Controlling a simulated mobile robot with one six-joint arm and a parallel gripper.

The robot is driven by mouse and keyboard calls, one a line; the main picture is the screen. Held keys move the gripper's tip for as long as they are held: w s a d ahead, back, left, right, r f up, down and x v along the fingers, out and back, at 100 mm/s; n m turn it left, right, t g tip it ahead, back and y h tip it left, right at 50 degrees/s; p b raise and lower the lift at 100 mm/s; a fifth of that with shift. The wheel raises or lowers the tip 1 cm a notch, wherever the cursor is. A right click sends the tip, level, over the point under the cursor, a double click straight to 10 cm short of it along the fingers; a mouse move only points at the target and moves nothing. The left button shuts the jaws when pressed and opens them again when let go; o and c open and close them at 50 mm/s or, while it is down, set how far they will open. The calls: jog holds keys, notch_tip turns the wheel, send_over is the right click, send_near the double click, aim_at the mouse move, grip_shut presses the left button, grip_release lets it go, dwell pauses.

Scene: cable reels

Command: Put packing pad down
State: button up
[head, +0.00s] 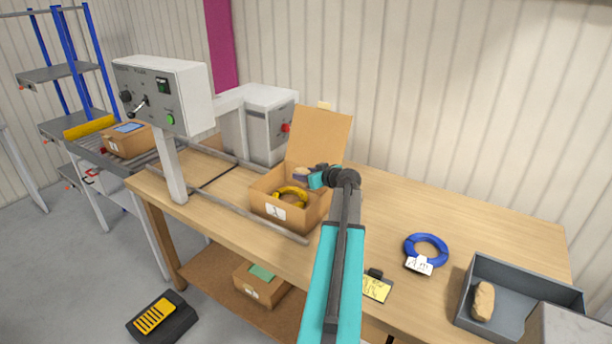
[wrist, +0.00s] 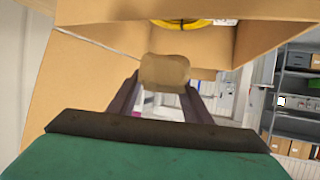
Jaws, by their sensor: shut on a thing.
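My gripper (head: 306,175) is over the open cardboard box (head: 272,207) on the bench, beside its raised lid. In the wrist view my gripper (wrist: 165,88) is shut on a tan packing pad (wrist: 165,72), held between the fingertips. In the head view the pad (head: 301,171) shows only as a small tan piece at the jaws. A yellow cable reel (head: 291,191) lies inside the box, and it also shows at the top of the wrist view (wrist: 181,22). Another tan pad (head: 484,301) lies in the grey tray (head: 510,269) at the right.
A blue cable reel (head: 426,244) with a white tag lies right of my arm. A yellow label card (head: 376,288) is near the front edge. A grey machine (head: 163,94) stands at the left by the rails. Bench top between box and blue reel is mostly free.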

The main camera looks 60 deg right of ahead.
jog(key=shift+f+b, duration=0.3)
jog(key=shift+b, duration=0.1)
jog(key=o, duration=1)
jog(key=shift+o, duration=0.2)
jog(key=shift+r+p, duration=0.5)
jog(key=shift+p, duration=0.25)
jog(key=shift+r+p, duration=0.25)
jog(key=shift+p, duration=0.25)
jog(key=shift+s+a, duration=0.15)
jog(key=shift+s, duration=0.05)
jog(key=b+v, duration=0.4)
jog(key=v, duration=0.7)
jog(key=shift+s+r, duration=0.2)
